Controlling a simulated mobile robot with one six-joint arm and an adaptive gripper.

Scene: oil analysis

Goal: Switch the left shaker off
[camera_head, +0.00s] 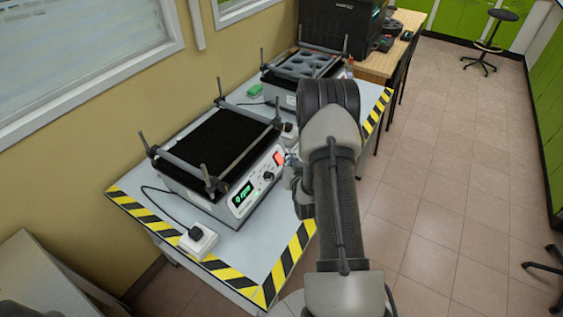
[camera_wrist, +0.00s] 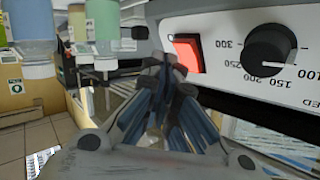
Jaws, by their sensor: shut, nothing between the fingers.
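The left shaker (camera_head: 232,175) stands on the near part of the table, with a black platform on top and a grey front panel. Its green display is lit and seems to read "0 rpm". Its red switch (camera_head: 279,158) is at the right end of the panel; in the wrist view the red rocker switch (camera_wrist: 187,54) looks lit, beside a black dial (camera_wrist: 268,50). My gripper (camera_wrist: 168,72) is shut and empty, with its fingertips just left of and below the switch. I cannot tell whether they touch it. In the head view my arm hides most of the gripper.
A second shaker (camera_head: 303,68) stands farther back on the table (camera_head: 212,228), which has yellow-black striped edges.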

